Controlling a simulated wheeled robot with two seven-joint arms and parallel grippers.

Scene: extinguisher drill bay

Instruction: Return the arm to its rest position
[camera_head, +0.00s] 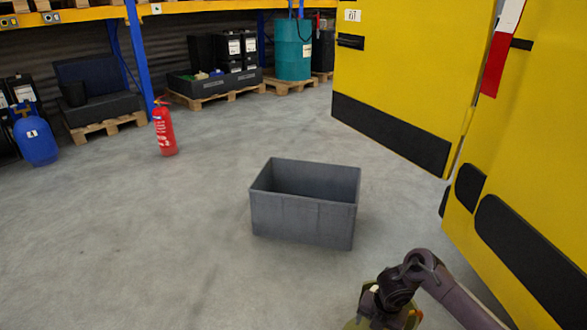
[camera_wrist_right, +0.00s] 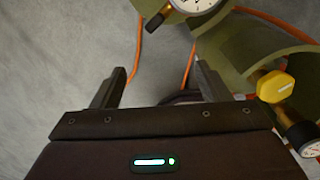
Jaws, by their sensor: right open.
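My right arm (camera_head: 460,300) comes in from the lower right in the head view and bends down at the wrist. My right gripper (camera_wrist_right: 160,72) is open in the right wrist view, with its two dark fingers spread apart. Nothing is held between them; grey floor and a thin orange line (camera_wrist_right: 188,66) show there. An olive-green fixture (camera_wrist_right: 228,52) with a yellow knob (camera_wrist_right: 275,86) and round white gauges is just beyond and right of the fingers. An olive-green part also shows beside the wrist in the head view. My left gripper is out of view.
A grey open crate (camera_head: 303,220) stands on the floor, left of and beyond my right arm. A yellow panelled structure (camera_head: 535,200) rises at the right. A red extinguisher (camera_head: 165,132) stands farther back. The floor left of the crate is clear.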

